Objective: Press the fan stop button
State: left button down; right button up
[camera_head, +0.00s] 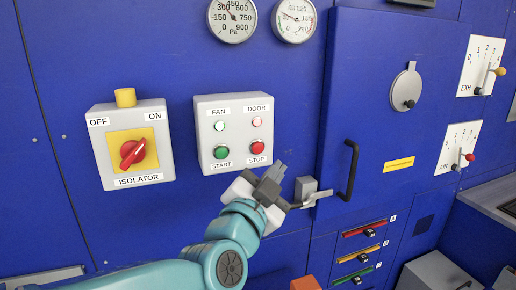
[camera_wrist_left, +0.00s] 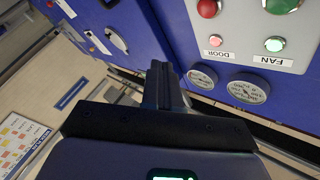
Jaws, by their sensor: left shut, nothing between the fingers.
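The red STOP button (camera_head: 257,147) is at the lower right of a light grey control box (camera_head: 207,128) on the blue wall. The green START button (camera_head: 221,152) is to its left. My left gripper (camera_head: 277,171) is shut and empty, just below and right of the STOP button in the picture; contact cannot be told. In the left wrist view the shut fingers (camera_wrist_left: 163,75) point toward the panel, with the red button (camera_wrist_left: 207,8) above and right of them. My right gripper is not in view.
The FAN lamp (camera_head: 220,125) and DOOR lamp (camera_head: 257,121) sit above the buttons. A door latch (camera_head: 310,192) and black door handle (camera_head: 350,170) are close right of the gripper. Gauges (camera_head: 232,18) are above.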

aim_at(258, 148)
pick_arm(q)
jog(key=w, duration=0.2)
jog(key=w+a, duration=0.1)
jog(key=w, duration=0.2)
jog(key=w+a+b, duration=0.1)
jog(key=w, duration=0.2)
jog(key=shift+a+f, duration=0.2)
jog(key=shift+a, duration=0.05)
dwell(0.4)
jog(key=shift+s, duration=0.1)
dwell(0.5)
